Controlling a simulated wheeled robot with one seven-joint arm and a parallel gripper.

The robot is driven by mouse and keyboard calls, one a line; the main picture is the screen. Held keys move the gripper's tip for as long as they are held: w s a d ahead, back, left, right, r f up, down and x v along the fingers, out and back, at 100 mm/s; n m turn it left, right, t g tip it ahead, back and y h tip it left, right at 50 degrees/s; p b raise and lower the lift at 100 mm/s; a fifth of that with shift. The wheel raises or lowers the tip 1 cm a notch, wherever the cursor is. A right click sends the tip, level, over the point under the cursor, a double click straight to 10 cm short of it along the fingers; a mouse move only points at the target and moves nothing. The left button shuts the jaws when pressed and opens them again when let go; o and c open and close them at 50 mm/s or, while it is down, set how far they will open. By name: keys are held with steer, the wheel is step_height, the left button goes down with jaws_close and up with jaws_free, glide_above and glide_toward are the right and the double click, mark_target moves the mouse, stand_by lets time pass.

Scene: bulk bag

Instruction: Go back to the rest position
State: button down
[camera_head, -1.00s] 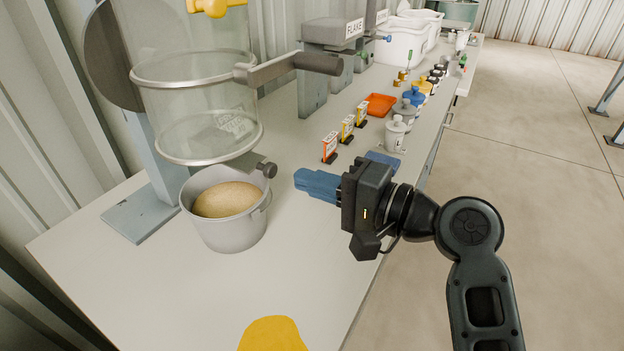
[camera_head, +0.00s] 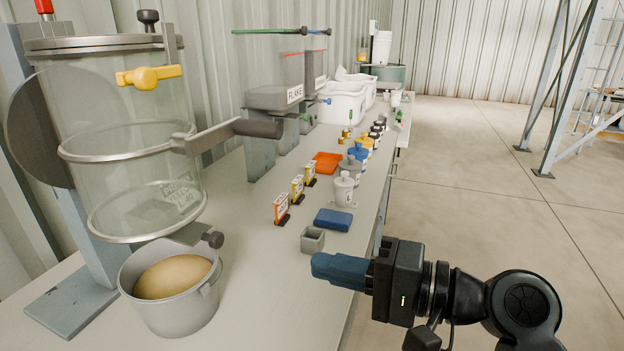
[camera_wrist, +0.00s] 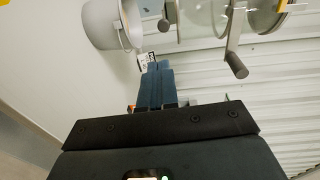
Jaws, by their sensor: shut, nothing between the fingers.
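My gripper (camera_head: 318,266) is at the lower right of the head view, over the front edge of the bench. Its blue fingers are together with nothing between them and point left. In the wrist view the shut fingers (camera_wrist: 154,80) point toward the bench's back wall. A grey pail (camera_head: 170,312) of tan material stands left of my gripper, under the clear hopper (camera_head: 130,145); they are apart. The pail also shows in the wrist view (camera_wrist: 100,25).
A small grey square cup (camera_head: 312,240) and a blue block (camera_head: 333,220) are close behind my gripper. Small upright signs (camera_head: 282,208), a white lidded jar (camera_head: 344,190) and an orange tray (camera_head: 327,162) stand farther along the bench (camera_head: 245,265).

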steer(key=s+d+f+m+t+h, duration=0.25)
steer(key=s+d+f+h, duration=0.35)
steer(key=f, duration=0.3)
steer(key=s+d+f+m+t+h, duration=0.1)
steer(key=s+d+f+t+h, duration=0.35)
steer(key=s+f, duration=0.4)
steer(key=s+d+n+h, duration=0.35)
steer(key=s+d, duration=0.25)
steer(key=s, duration=0.5)
steer(key=s+d+r+n+t+h, duration=0.1)
steer(key=s+r+n, duration=0.3)
steer(key=s, duration=0.6)
step_height(320, 180, up, 3)
steer(key=shift+s+d+f+n+h, duration=0.1)
steer(key=shift+s+d+n+h, duration=0.25)
steer(key=shift+d, duration=0.25)
